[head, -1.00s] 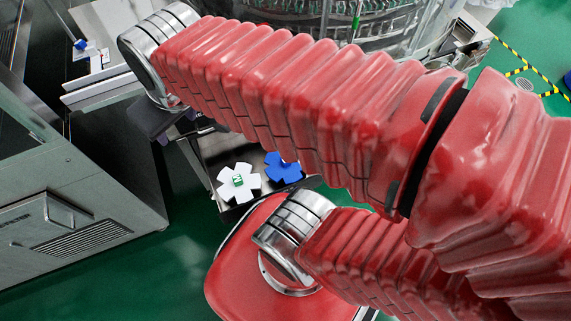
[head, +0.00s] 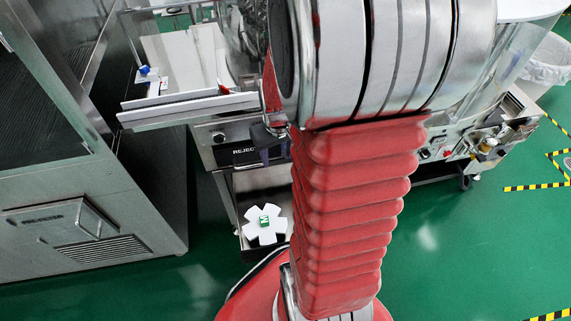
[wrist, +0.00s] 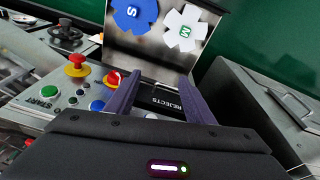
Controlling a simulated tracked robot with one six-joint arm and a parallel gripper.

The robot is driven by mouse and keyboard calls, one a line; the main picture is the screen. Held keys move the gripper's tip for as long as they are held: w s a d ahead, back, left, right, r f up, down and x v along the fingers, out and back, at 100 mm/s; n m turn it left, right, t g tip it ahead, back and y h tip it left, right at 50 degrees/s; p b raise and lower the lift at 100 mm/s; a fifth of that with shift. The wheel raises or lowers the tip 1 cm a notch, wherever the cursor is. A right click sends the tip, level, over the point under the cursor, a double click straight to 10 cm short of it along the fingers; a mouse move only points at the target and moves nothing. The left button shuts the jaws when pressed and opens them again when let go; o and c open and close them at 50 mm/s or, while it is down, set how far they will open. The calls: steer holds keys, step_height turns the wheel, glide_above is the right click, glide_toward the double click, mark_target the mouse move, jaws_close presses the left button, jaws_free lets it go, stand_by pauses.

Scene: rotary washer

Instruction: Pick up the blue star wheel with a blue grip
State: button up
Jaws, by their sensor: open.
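The blue star wheel (wrist: 145,20) lies at the top of the wrist view, partly cut off by the edge. A blue grip marked with a white S (wrist: 131,11) is on it. In the head view my arm hides this wheel. The white star wheel (wrist: 196,26) with a green grip marked M lies right beside it; it also shows in the head view (head: 252,231). My gripper (wrist: 162,78) is open and empty, its two dark purple fingers apart. It is short of both wheels in the wrist view.
Both wheels lie on a shiny metal tray (wrist: 158,52). A REJECTS box (wrist: 166,101) shows between my fingers. A control panel (wrist: 62,103) with a red emergency button (wrist: 76,64) is at left. A grey cabinet (wrist: 258,105) stands at right. Green floor is open at right in the head view.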

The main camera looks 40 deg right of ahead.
steer(key=s+d+f+m+g, duration=0.1)
steer(key=s+d+f, duration=0.3)
steer(key=f, duration=0.4)
steer(key=s+d+f+m+y, duration=0.1)
steer(key=s+d+f, duration=0.4)
steer(key=f, duration=0.4)
steer(key=shift+d+f+g, duration=0.2)
steer(key=shift+f+g, duration=0.05)
steer(key=shift+g, duration=0.15)
steer(key=shift+f, duration=0.1)
steer(key=shift+f, duration=4.15)
steer(key=shift+d+f, duration=0.15)
steer(key=shift+f, duration=1.2)
steer(key=shift+d+f, duration=0.1)
steer(key=shift+f, duration=1.2)
